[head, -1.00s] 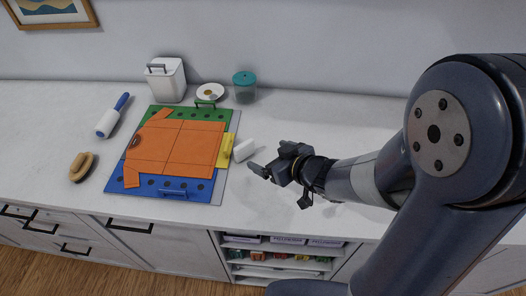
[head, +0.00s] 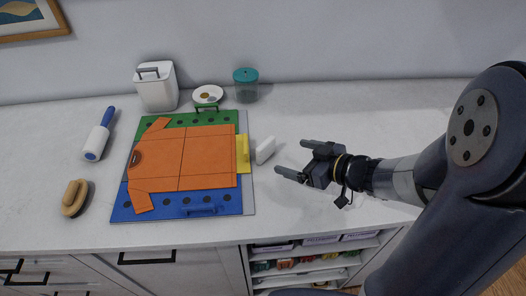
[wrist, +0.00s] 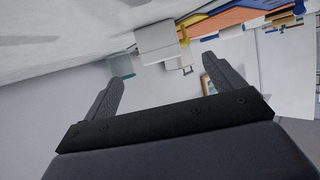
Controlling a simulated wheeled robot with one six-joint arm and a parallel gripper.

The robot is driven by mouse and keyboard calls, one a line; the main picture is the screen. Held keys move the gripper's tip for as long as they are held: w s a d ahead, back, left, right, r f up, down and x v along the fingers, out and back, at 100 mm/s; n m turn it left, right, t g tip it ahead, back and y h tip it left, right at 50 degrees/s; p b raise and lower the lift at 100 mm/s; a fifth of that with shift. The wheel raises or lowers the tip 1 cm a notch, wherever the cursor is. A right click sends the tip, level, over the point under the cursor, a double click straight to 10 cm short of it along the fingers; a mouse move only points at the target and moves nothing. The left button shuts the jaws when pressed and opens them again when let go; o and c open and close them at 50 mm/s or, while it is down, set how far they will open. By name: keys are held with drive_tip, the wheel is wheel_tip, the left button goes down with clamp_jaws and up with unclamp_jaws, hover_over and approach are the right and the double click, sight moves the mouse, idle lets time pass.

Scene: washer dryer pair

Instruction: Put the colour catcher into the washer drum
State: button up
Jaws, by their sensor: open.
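A small white block (head: 265,150), possibly the colour catcher though I see no label, stands on the white counter just right of the yellow flap. My gripper (head: 291,157) is open and empty to the right of this block, its fingers pointing toward it with a short gap between. In the wrist view the white block (wrist: 155,40) shows beyond and above the two spread fingers (wrist: 160,76). The washer and its drum are not in view.
An orange garment (head: 185,155) lies on a folding board with green, blue and yellow flaps. A lint roller (head: 97,142), brush (head: 74,198), white canister (head: 157,90), dish (head: 208,94) and teal-lidded jar (head: 246,84) stand around it. The counter behind my gripper is clear.

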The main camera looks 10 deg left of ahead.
sight(268, 147)
drive_tip(key=x, duration=0.3)
drive_tip(key=shift+w+a+f, duration=0.1)
drive_tip(key=shift+a+f, duration=0.05)
drive_tip(key=shift+a, duration=0.05)
drive_tip(key=shift+r+x, duration=0.2)
drive_tip(key=shift+x, duration=1.2)
drive_tip(key=shift+r+x, duration=0.15)
drive_tip(key=shift+x, duration=1.3)
drive_tip(key=shift+w, duration=0.2)
drive_tip(key=shift+c, duration=0.2)
drive_tip(key=c, duration=1.1)
wheel_tip(268, 147, up, 10)
drive_tip(key=p, duration=0.2)
drive_tip(key=shift+s+p, duration=0.1)
drive_tip(key=shift+p, duration=0.2)
